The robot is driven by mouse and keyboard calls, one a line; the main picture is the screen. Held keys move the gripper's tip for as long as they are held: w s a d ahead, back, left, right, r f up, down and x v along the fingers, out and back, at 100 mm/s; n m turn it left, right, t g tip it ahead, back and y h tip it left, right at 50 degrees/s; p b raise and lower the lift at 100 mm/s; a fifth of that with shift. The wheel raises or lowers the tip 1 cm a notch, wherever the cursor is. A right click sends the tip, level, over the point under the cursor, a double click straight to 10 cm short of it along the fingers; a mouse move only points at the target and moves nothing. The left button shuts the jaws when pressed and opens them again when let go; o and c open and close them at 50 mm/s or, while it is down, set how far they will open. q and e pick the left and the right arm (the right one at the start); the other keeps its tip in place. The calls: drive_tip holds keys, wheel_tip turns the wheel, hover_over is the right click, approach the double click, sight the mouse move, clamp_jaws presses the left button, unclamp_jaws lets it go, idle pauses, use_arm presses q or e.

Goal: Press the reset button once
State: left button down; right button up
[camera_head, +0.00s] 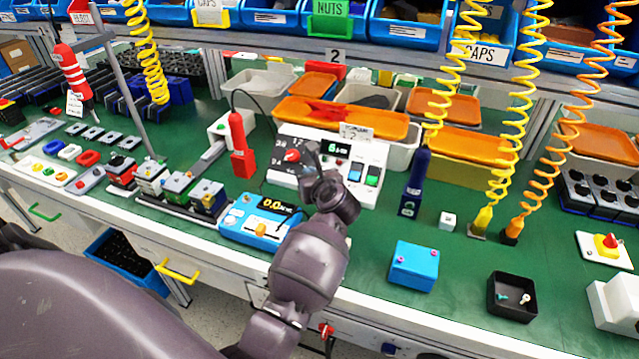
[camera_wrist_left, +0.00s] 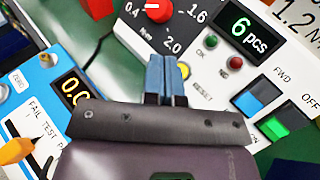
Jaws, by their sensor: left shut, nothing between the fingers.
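The white control box (camera_head: 338,133) stands on the green bench and has a red rotary knob (camera_head: 292,156) and a green-lit display (camera_head: 337,149). In the left wrist view the display (camera_wrist_left: 248,37) reads 6 pcs. The yellow reset button (camera_wrist_left: 185,71), beside the word RESET, is partly hidden by my left fingertips. My left gripper (camera_wrist_left: 168,62) is shut and empty, its blue fingertips over the panel just beside the button; I cannot tell whether they touch it. It also shows in front of the box in the head view (camera_head: 312,152). My right gripper is not in view.
A blue and a green rocker switch (camera_wrist_left: 270,112) sit right of my fingers. A blue torque meter (camera_head: 258,221) stands left of my arm. A red screwdriver (camera_head: 241,145) and a dark blue one (camera_head: 415,182) stand upright nearby. Coiled cords (camera_head: 512,120) hang at the right.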

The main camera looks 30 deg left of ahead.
use_arm(q)
drive_tip(key=shift+w+a+f+b, duration=0.15)
drive_tip(key=shift+w+f+b, duration=0.35)
drive_tip(key=shift+w+f, duration=0.35)
drive_tip(key=shift+w+a+f+b, duration=0.15)
drive_tip(key=shift+w+f+b, duration=0.2)
drive_tip(key=shift+w+f, duration=0.1)
idle(0.9)
idle(0.4)
